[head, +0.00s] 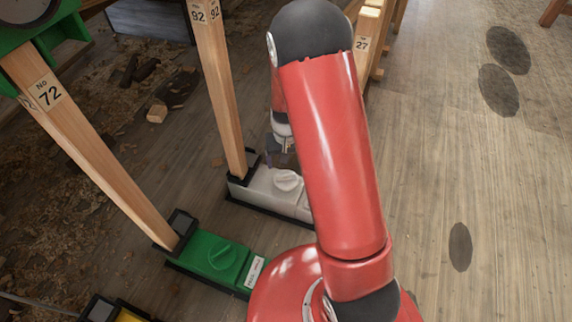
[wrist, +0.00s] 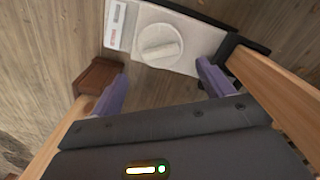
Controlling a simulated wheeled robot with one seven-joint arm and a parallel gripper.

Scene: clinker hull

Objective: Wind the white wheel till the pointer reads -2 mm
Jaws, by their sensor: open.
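The white wheel (head: 287,180) is a round knob with a raised bar, on top of a white block (head: 258,190) at the foot of a wooden post. In the wrist view the wheel (wrist: 161,45) lies just beyond my fingertips. A small label with a grey window (wrist: 117,16) and red marking sits on the block beside it; the pointer reading is too small to tell. My gripper (wrist: 160,80) is open and empty, its purple fingers apart and short of the wheel in the picture. In the head view my arm partly hides the block's right end.
A green block (head: 205,248) with a green wheel stands nearer, under the post marked 72 (head: 100,140). The post marked 92 (head: 218,85) rises beside the white block. A yellow block (head: 130,316) shows at bottom left.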

